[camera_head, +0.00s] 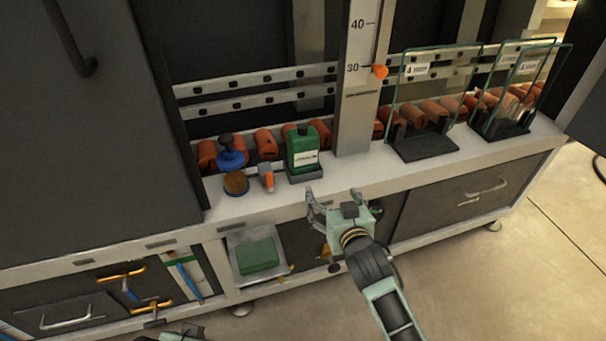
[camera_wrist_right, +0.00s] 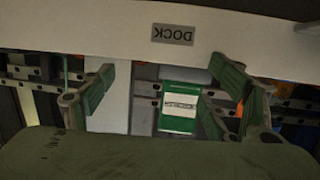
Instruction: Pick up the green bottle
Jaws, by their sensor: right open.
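The green bottle (camera_head: 303,150) has a dark cap and a white label. It stands upright in a small dark holder (camera_head: 306,174) on the pale ledge of the washer. My right gripper (camera_head: 330,197) is open and empty, in front of the ledge and a little below the bottle, apart from it. In the right wrist view the bottle (camera_wrist_right: 180,104) shows upside down between the two spread fingers of the gripper (camera_wrist_right: 160,75). A small piece of what seems to be my left gripper (camera_head: 184,332) shows at the bottom edge; its fingers cannot be made out.
A blue-topped stamp-like item (camera_head: 231,155), a brown round pot (camera_head: 236,183) and an orange-grey item (camera_head: 266,177) stand left of the bottle. A vertical scale post (camera_head: 357,110) rises close on its right. Glass panels (camera_head: 425,100) stand further right. Orange rollers line the back.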

